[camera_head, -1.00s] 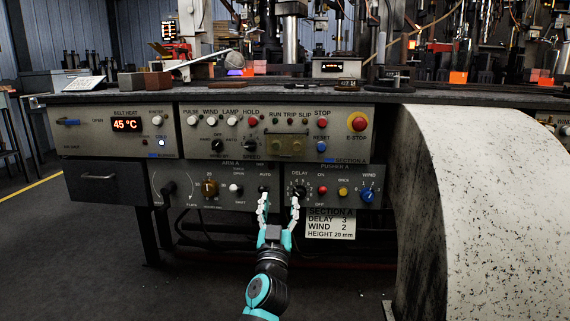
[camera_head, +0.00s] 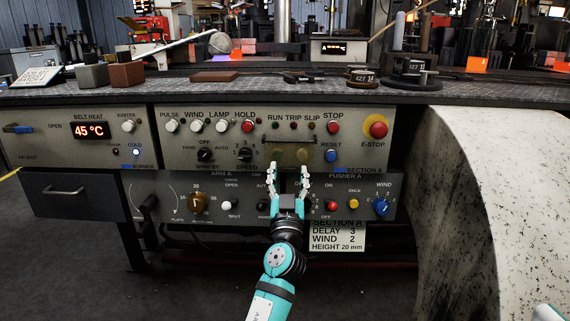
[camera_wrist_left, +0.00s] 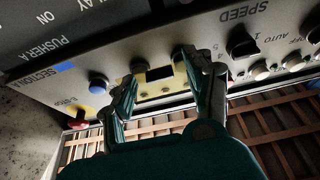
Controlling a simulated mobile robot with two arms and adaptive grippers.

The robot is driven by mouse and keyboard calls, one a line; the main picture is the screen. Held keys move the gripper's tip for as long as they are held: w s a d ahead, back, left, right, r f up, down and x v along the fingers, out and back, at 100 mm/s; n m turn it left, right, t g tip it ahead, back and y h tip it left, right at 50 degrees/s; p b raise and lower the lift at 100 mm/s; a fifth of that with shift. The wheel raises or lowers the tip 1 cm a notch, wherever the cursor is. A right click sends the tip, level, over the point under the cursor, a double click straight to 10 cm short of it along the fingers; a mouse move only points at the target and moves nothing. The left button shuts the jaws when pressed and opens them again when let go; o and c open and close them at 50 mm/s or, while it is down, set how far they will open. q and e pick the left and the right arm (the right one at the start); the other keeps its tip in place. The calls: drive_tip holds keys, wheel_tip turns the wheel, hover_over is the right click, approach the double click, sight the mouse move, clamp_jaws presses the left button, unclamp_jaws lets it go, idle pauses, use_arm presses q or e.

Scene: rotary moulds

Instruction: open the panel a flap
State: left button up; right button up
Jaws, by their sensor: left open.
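The panel A flap (camera_head: 289,151) is a small yellowish-brown plate on the upper grey panel (camera_head: 223,153), below the RUN, TRIP and SLIP lamps. It looks flat against the panel. My left gripper (camera_head: 289,169) is open, its fingertips pointing up at the flap's lower edge, one towards each side. In the left wrist view the flap (camera_wrist_left: 158,91) shows between and beyond the open fingers (camera_wrist_left: 160,72). I cannot tell whether the fingertips touch it. My right gripper is not in view.
The red E-STOP button (camera_head: 377,129) and blue RESET button (camera_head: 331,155) are right of the flap. The SPEED knob (camera_head: 244,155) is left of it. The lower panel's knobs and switches sit close around my left wrist. A large speckled pale drum (camera_head: 475,200) stands at the right.

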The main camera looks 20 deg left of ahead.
use_arm(q)
drive_tip(key=shift+r, duration=0.1)
drive_tip(key=shift+c, duration=0.4)
clamp_jaws()
